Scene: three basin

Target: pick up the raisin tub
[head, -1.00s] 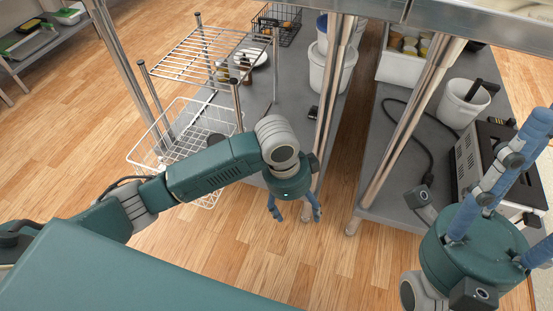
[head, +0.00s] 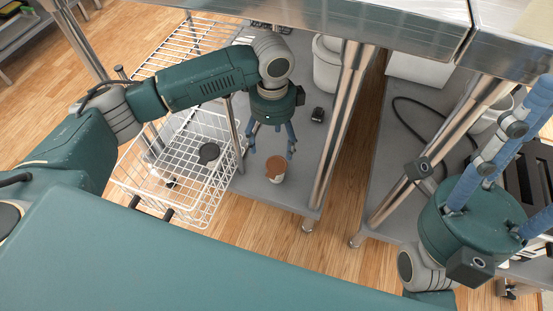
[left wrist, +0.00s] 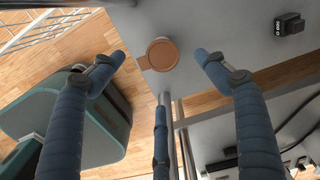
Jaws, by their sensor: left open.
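A small white tub with a brown lid (head: 275,169), which I take as the raisin tub, stands upright on the grey lower shelf (head: 302,160) near its front corner. In the left wrist view its round brown lid (left wrist: 162,54) shows between and beyond the fingertips. My left gripper (head: 271,150) points down just above and behind the tub in the picture, open and empty, apart from it. In the left wrist view my left gripper (left wrist: 160,62) has its blue fingers spread. My right gripper (head: 512,170) is at the right edge, with its fingertips partly cut off.
A white wire basket (head: 185,170) holding a dark round item (head: 209,153) stands left of the tub. A steel table leg (head: 338,130) rises close to its right. A small black object (head: 318,115) and a white bucket (head: 327,65) are farther back on the shelf.

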